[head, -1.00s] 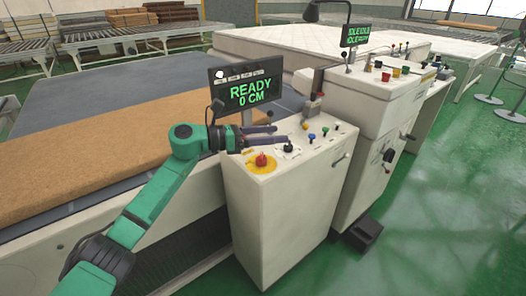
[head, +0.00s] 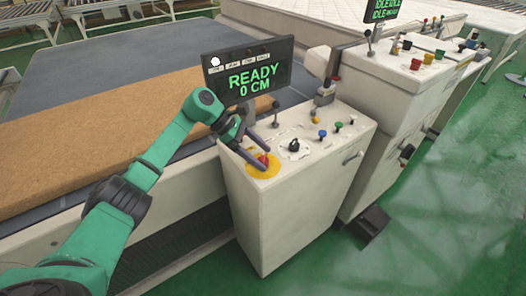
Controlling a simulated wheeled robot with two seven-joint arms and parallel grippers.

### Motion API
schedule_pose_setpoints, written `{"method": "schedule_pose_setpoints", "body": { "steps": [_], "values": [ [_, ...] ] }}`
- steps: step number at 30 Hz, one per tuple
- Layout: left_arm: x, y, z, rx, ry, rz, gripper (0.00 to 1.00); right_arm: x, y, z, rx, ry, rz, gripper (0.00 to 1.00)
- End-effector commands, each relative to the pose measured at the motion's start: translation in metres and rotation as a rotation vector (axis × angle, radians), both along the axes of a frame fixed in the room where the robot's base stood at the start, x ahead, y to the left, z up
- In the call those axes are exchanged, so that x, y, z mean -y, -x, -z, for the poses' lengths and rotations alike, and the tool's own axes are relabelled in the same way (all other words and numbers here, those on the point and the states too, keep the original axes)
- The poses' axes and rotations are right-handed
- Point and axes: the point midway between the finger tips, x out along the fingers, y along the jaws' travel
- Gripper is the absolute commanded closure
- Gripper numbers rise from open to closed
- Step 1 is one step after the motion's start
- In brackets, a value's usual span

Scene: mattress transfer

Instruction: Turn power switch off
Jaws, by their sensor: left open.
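My left gripper (head: 253,158) is open above the left part of the control cabinet's top, its fingers close to a red emergency button (head: 263,160) on a yellow disc. A black rotary switch (head: 294,146) on a pale plate sits just right of the fingers, apart from them. I cannot tell which way its knob points. The display (head: 249,74) behind the cabinet (head: 293,205) reads "READY 0 CM". My right gripper is not in view.
Blue, green and other small buttons (head: 322,134) lie along the cabinet top to the right. A second, taller console (head: 385,105) with a display stands beyond. A brown mattress slab (head: 90,150) lies on the conveyor at left. Green floor is clear at the right front.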

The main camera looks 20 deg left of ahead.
Motion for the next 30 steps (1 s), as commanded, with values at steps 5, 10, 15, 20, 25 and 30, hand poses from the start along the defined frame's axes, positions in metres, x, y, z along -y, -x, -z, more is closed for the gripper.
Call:
{"method": "schedule_pose_setpoints", "body": {
  "steps": [5,10,15,20,25,30],
  "values": [
    [0.008,-0.001,0.008,0.001,0.000,0.000,0.18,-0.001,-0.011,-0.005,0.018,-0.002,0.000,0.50],
    [0.008,-0.001,0.009,0.001,0.000,0.000,0.18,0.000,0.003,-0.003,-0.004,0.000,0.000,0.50],
    [0.008,-0.001,0.009,0.001,0.000,0.000,0.79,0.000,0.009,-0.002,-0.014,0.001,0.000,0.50],
    [0.008,-0.001,0.008,0.001,0.000,-0.001,1.00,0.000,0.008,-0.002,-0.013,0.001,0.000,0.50],
    [0.008,-0.001,0.008,0.003,0.000,-0.018,1.00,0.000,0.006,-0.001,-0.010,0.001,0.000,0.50],
    [0.008,0.000,0.009,0.005,0.000,-0.077,1.00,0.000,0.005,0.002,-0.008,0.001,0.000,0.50]
  ]
}}
